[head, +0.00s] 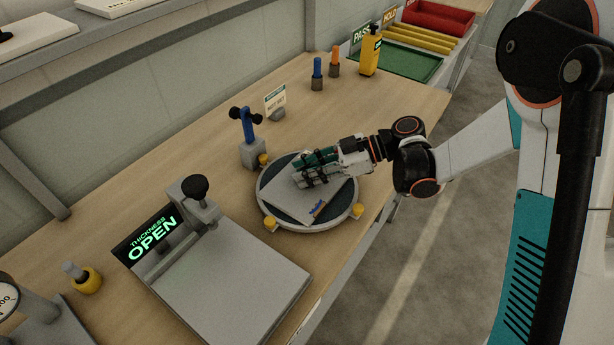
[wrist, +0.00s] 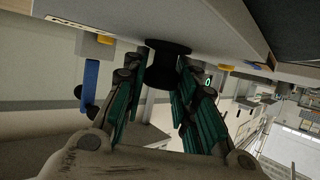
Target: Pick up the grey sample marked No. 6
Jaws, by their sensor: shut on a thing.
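The grey sample (head: 293,202) is a flat square plate with a small blue and yellow marking near its front corner; I cannot read a number on it. It is over a round dark turntable (head: 340,217) with a light rim, and I cannot tell whether it rests there or is just lifted. My gripper (head: 312,172) is over the plate's back right part. In the wrist view the teal-padded fingers (wrist: 160,95) are shut on a black knob (wrist: 168,62) on the sample, whose grey face (wrist: 215,45) fills the top.
Yellow stops (head: 271,224) ring the turntable. A blue-handled clamp (head: 248,130) stands behind it. A thickness gauge (head: 225,280) reading OPEN is at the front left. A green tray (head: 405,65), yellow rack (head: 428,38) and red bin (head: 440,17) are at the back right.

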